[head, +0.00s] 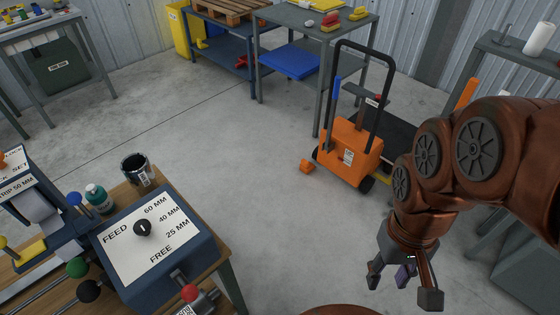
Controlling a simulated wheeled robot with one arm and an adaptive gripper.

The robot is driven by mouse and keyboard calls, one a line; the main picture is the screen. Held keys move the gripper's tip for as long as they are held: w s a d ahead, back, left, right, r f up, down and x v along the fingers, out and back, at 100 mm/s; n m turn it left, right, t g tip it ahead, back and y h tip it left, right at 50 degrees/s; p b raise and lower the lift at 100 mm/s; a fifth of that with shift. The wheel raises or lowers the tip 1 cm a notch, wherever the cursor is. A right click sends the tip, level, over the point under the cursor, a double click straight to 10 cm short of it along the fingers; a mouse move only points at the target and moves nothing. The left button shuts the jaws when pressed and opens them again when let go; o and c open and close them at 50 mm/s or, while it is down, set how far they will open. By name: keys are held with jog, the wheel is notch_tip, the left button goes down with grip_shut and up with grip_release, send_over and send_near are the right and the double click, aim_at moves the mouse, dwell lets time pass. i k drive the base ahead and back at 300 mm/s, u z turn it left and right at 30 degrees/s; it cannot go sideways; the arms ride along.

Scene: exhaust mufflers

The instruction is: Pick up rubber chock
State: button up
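A small orange block (306,167) lies on the concrete floor, just left of the orange wheeled cart. It looks like the rubber chock, but it is too small to be sure. My gripper (403,284) hangs at the lower right, fingers pointing down and spread apart. A small purplish part shows between the fingers; I cannot tell if it belongs to the gripper. My gripper is well apart from the orange block, nearer to me and to its right.
The orange cart (349,152) with a black handle stands beside the block. A grey table (305,20) and a blue bench (217,38) stand behind. A workbench with a blue feed machine (157,245) is at left. The floor between is clear.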

aim_at(306, 167)
jog(key=u, duration=0.2)
jog(key=i, duration=2.1)
jog(key=u, duration=0.25)
